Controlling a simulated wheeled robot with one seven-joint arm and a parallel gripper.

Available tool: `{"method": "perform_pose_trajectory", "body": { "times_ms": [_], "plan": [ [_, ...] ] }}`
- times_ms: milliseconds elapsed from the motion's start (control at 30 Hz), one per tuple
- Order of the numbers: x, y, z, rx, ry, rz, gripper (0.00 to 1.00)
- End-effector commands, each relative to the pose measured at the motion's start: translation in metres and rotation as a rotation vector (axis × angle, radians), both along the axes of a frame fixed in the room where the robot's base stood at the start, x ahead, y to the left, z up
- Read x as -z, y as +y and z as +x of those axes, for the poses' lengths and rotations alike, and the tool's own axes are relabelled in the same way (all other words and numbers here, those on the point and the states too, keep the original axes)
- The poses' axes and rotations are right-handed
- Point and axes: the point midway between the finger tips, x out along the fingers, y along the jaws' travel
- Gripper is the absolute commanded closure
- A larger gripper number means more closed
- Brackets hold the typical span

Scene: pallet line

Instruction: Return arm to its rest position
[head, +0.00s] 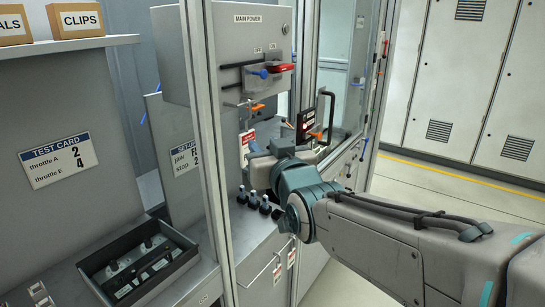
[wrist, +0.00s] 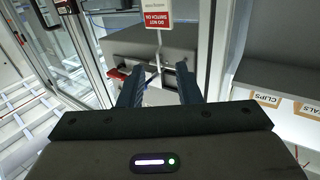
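The grey main power box (head: 243,40) is above and behind the hand. A red and white tag (head: 247,140) hangs below the box. In the wrist view the tag (wrist: 158,14) appears upside down, on a pale strap beyond the fingers.
A red handle (head: 280,67) is on the box. A framed glass door (head: 345,65) stands close to my arm. Several dark knobs (head: 254,200) line the ledge below the hand. A black tray (head: 138,262) is at lower left. Open floor (head: 450,215) lies to the right.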

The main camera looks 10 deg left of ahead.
Motion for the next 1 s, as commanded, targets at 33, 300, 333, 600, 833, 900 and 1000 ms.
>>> {"method": "perform_pose_trajectory", "body": {
  "times_ms": [33,300,333,600,833,900,1000],
  "plan": [
    [0.000,-0.003,-0.004,0.000,-0.002,0.000,0.69],
    [0.009,-0.019,-0.011,0.020,0.033,-0.022,0.69],
    [0.014,-0.025,-0.010,0.032,0.051,-0.035,0.69],
    [0.106,-0.133,-0.017,0.234,0.430,-0.236,0.69],
    [0.183,-0.229,-0.080,0.395,0.847,-0.355,0.69],
    [0.200,-0.249,-0.105,0.430,0.965,-0.373,0.69],
    [0.217,-0.270,-0.137,0.464,1.106,-0.388,0.69]
  ]
}}
